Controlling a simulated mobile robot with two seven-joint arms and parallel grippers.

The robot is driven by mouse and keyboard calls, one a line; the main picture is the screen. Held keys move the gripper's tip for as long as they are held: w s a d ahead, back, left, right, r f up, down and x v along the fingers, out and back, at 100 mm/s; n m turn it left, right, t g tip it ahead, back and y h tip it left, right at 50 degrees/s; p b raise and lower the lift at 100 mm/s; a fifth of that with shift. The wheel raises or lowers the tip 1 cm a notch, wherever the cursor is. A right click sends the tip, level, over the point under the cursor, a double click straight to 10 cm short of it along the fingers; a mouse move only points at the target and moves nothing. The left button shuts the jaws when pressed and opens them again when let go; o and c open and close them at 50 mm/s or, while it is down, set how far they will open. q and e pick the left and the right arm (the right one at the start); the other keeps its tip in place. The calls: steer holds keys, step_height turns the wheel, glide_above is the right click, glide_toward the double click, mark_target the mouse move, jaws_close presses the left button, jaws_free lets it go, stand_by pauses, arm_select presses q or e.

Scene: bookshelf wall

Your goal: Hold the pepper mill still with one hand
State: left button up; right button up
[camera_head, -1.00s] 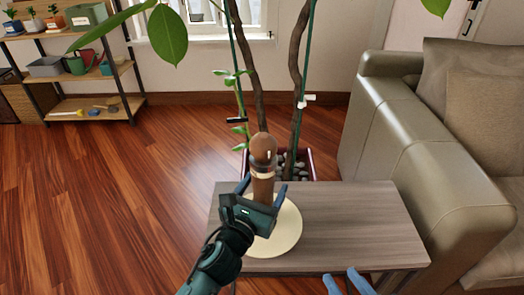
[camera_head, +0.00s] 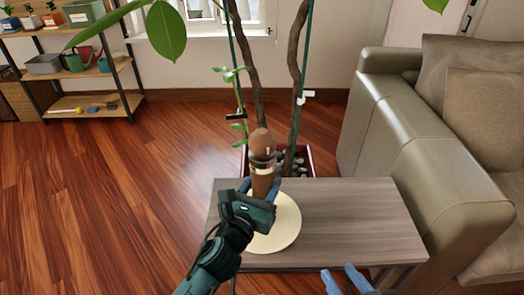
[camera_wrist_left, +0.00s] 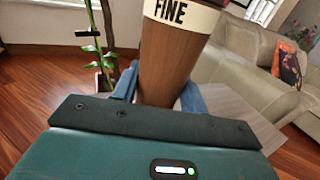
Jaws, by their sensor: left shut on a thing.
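The pepper mill (camera_head: 262,145) is brown wood with a rounded top and a pale band. It stands upright over a round cream mat (camera_head: 285,222) on the low wooden table. My left gripper (camera_head: 260,187) is shut on the mill's body below the band. In the left wrist view the mill (camera_wrist_left: 170,60) sits between the two blue fingers, and its band reads "FINE". The mill's base is hidden behind my left gripper. My right gripper (camera_head: 344,280) is at the bottom edge, its blue fingers apart and empty, away from the mill.
The grey-brown table top (camera_head: 355,225) is bare right of the mat. A potted plant (camera_head: 293,80) with tall stems stands just behind the table. A grey-green sofa (camera_head: 400,150) stands close on the right. A shelf (camera_head: 95,65) is at the far left, with open floor between.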

steer(key=shift+f, duration=0.15)
stand_by(0.8)
steer(key=shift+o, duration=0.4)
steer(key=shift+o, duration=0.8)
steer(key=shift+w+a+r, duration=0.1)
steer(key=shift+w+r, duration=0.1)
steer(key=o, duration=0.6)
steer(key=w+a+r+n+y, duration=0.1)
steer(key=w+a+r+y, duration=0.1)
steer(key=w+a+r+t+y, duration=0.1)
steer(key=w+a+r+y, duration=0.1)
steer(key=w+a, duration=0.1)
steer(key=shift+w+a+r+n+t, duration=0.1)
steer(key=shift+r+n+t, duration=0.2)
steer(key=shift+r+n, duration=0.1)
steer(key=n+g+y, duration=0.8)
steer(key=n+g, duration=0.1)
steer(key=n, duration=0.1)
glide_toward(250, 151)
steer(key=x, duration=0.9)
steer(key=shift+w+f, duration=0.2)
steer(key=shift+w, duration=0.05)
